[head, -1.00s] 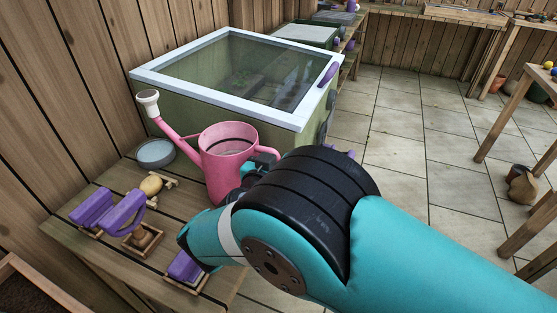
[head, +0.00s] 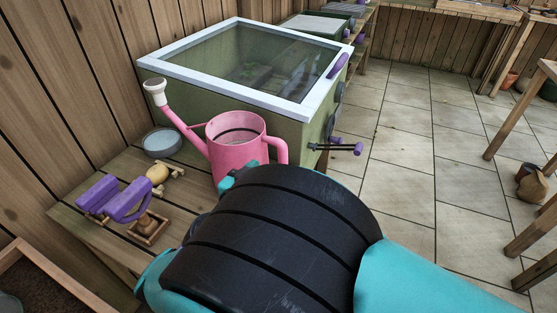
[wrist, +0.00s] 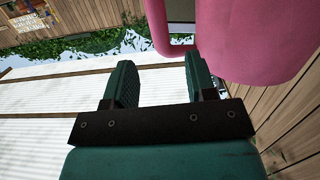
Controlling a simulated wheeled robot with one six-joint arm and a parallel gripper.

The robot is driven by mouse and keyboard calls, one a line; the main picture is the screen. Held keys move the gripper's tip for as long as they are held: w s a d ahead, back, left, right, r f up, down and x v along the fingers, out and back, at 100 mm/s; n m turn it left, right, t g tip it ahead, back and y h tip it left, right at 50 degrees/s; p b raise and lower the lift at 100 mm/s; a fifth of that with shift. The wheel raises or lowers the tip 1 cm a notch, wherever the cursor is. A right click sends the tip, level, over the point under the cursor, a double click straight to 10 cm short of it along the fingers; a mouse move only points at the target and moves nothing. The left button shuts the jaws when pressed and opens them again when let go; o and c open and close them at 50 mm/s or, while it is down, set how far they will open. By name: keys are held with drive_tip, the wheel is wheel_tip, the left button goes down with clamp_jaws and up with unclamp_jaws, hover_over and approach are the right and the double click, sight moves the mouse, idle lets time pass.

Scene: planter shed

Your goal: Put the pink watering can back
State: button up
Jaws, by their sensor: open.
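The pink watering can (head: 232,155) stands upright on the wooden slatted bench, its spout pointing up and left to a white rose and its handle on the right. In the wrist view its pink body (wrist: 255,40) fills the upper right, and part of its handle (wrist: 170,45) curves down just beyond the fingers. My gripper (wrist: 160,72) is open, with both dark green fingers apart and nothing held between them. In the head view my arm hides most of the gripper, just in front of the can.
A glass-topped green cold frame (head: 240,70) stands behind the can. A grey bowl (head: 162,143) and purple-handled tools (head: 115,198) are left of it on the bench. A wooden box (head: 60,270) is at the lower left. Tiled floor (head: 410,150) is open at right.

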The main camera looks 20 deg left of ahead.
drive_tip(key=shift+p+v, duration=1.25)
drive_tip(key=shift+p, duration=0.2)
drive_tip(key=w+d+r+g+h, duration=0.1)
drive_tip(key=w+d+r+g, duration=0.3)
drive_tip(key=w+d+g, duration=0.35)
drive_tip(key=s+d+r+n+g+y, duration=0.15)
drive_tip(key=d+r+g, duration=0.3)
drive_tip(key=d, duration=0.85)
drive_tip(key=s+d+r+n+g+y, duration=0.2)
drive_tip(key=s+d+r+n+y, duration=0.1)
drive_tip(key=s, duration=0.6)
drive_tip(key=s+d+r+n+g+y, duration=0.2)
drive_tip(key=s+d+r+n+y, duration=0.1)
drive_tip(key=s, duration=0.7)
drive_tip(key=d+r+n, duration=0.1)
drive_tip(key=d+r, duration=0.1)
drive_tip(key=d, duration=0.1)
drive_tip(key=shift+s+r, duration=0.3)
